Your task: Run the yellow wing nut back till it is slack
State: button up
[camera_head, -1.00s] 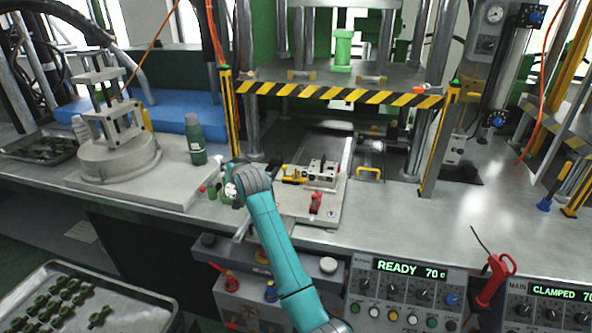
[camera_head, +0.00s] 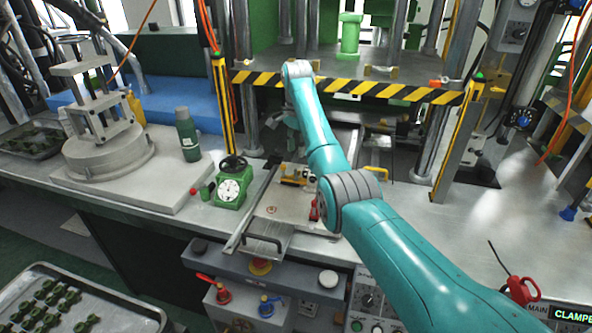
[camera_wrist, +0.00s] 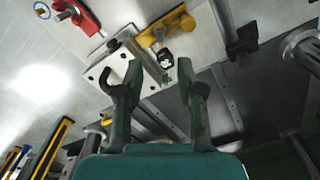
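The yellow wing nut (camera_wrist: 165,27) is at the top centre of the wrist view, beside a pale metal mould block (camera_wrist: 97,76) and a small black part. In the head view the yellow part (camera_head: 292,181) lies on the plate left of my arm, partly hidden. My gripper (camera_wrist: 160,68) is open and empty, its two fingers apart and pointing toward the mould block and the nut. The nut lies beyond the fingertips, and nothing shows as touched. In the head view my arm hides the block, and I cannot make out my fingers clearly.
A red clamp handle (camera_wrist: 82,17) stands near the block. A green dial gauge (camera_head: 232,187) sits left of the plate (camera_head: 262,222). A striped yellow-black bar (camera_head: 405,93) crosses the press above, with posts on both sides. A green bottle (camera_head: 187,134) stands further left.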

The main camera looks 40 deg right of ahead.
aim_at(296, 176)
notch_tip(296, 176, down, 10)
jog(key=shift+r, duration=0.15)
jog(key=shift+c, duration=0.2)
grip_shut()
